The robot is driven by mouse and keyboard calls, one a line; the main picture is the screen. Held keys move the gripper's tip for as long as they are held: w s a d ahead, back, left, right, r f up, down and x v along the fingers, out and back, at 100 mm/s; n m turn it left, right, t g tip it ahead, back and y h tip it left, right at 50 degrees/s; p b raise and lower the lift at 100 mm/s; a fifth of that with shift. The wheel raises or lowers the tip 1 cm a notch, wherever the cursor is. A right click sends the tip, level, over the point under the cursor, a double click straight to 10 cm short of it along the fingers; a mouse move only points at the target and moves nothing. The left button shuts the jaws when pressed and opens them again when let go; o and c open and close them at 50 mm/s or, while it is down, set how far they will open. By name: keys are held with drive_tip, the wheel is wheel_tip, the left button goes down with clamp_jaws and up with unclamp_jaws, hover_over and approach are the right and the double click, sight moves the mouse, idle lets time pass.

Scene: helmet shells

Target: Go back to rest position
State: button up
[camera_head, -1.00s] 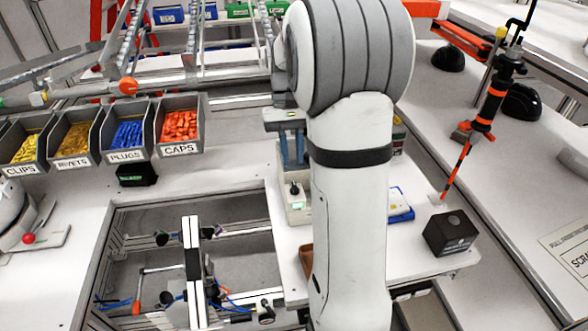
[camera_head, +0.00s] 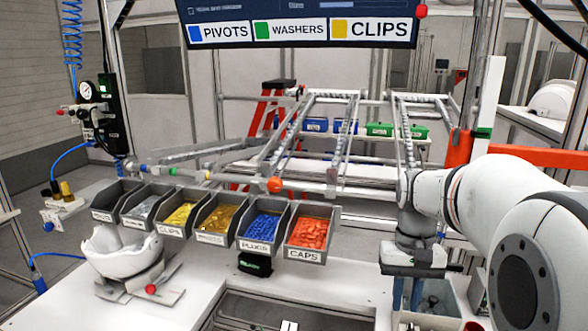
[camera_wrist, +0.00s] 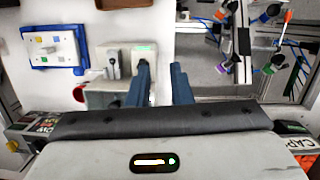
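My gripper (camera_head: 406,292) hangs below my white arm at the right of the head view, pointing down over the bench. In the wrist view my gripper (camera_wrist: 162,84) shows two blue-grey fingers standing apart, with nothing visible between them. A white helmet shell (camera_head: 122,254) sits on a low stand at the left of the bench, far from my gripper. My arm fills the lower right of the head view and hides part of the bench there.
Grey bins, including the caps bin (camera_head: 312,235) and plugs bin (camera_head: 262,228), line the back of the bench. A small device with a green display (camera_wrist: 142,48) stands near my fingers, beside a blue-edged panel (camera_wrist: 54,46). A framed opening (camera_head: 262,312) lies in front.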

drive_tip(key=s+a+f+n+t, duration=0.2)
drive_tip(key=s+a+t, duration=0.3)
drive_tip(key=s, duration=0.6)
drive_tip(key=shift+s+a, duration=0.25)
drive_tip(key=shift+a, duration=0.85)
